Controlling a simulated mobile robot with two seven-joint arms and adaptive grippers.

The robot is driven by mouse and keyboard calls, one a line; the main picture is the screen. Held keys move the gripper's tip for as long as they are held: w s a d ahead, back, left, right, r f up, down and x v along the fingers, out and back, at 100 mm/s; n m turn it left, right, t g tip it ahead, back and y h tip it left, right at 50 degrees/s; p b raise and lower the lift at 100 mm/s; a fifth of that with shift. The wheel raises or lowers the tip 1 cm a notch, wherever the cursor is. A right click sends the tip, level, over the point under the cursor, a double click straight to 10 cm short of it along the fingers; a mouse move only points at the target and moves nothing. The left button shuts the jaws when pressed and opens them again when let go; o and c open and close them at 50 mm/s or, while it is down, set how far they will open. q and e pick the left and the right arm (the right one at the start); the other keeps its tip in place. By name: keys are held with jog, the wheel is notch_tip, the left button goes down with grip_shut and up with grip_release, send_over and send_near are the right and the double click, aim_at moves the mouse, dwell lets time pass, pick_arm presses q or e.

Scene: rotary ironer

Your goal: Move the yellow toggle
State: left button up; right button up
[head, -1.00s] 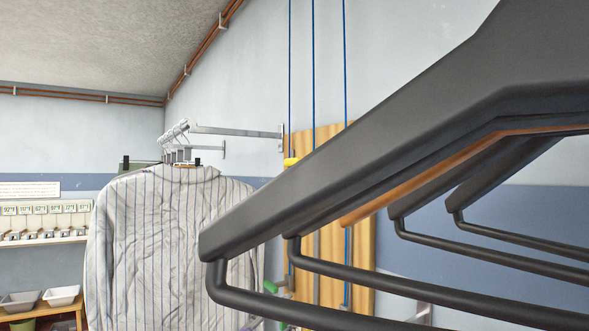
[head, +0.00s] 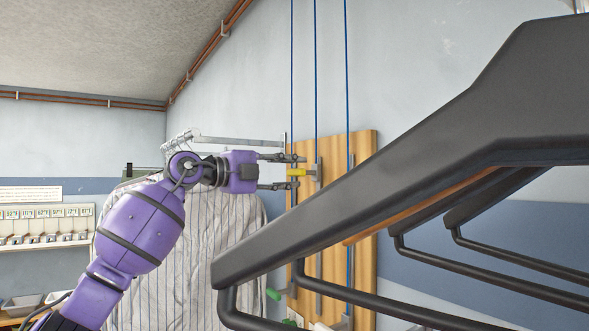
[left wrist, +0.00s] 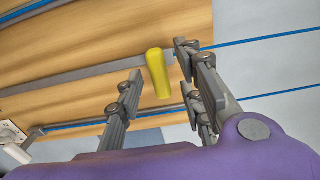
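The yellow toggle (head: 298,172) is a short rounded handle on a grey metal rail, mounted on a wooden board (head: 358,146) on the wall. In the left wrist view the toggle (left wrist: 158,73) sticks out towards the gripper. My left gripper (head: 291,172) has reached the board from the left, its fingers one above the other and spread. In the left wrist view the left gripper (left wrist: 156,62) is open with the toggle between its fingers. A gap shows between toggle and left-hand finger; the right-hand finger is close, contact unclear. My right gripper is not in view.
A large black hanger-shaped frame (head: 400,185) fills the right foreground and hides part of the board. A striped shirt (head: 225,285) hangs behind my left arm. Blue cords (head: 315,70) run up from the board. A green handle (head: 274,294) sits lower down.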

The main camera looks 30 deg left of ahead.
pick_arm(q)
jog(key=shift+w+d+r, duration=0.2)
jog(key=shift+w+d, duration=0.05)
jog(key=shift+w, duration=0.3)
jog(key=shift+w+d+f, duration=0.1)
jog(key=shift+w+d, duration=0.05)
jog(key=shift+w, duration=0.15)
jog(key=shift+w+d+f, duration=0.1)
jog(key=shift+w, duration=0.1)
grip_shut()
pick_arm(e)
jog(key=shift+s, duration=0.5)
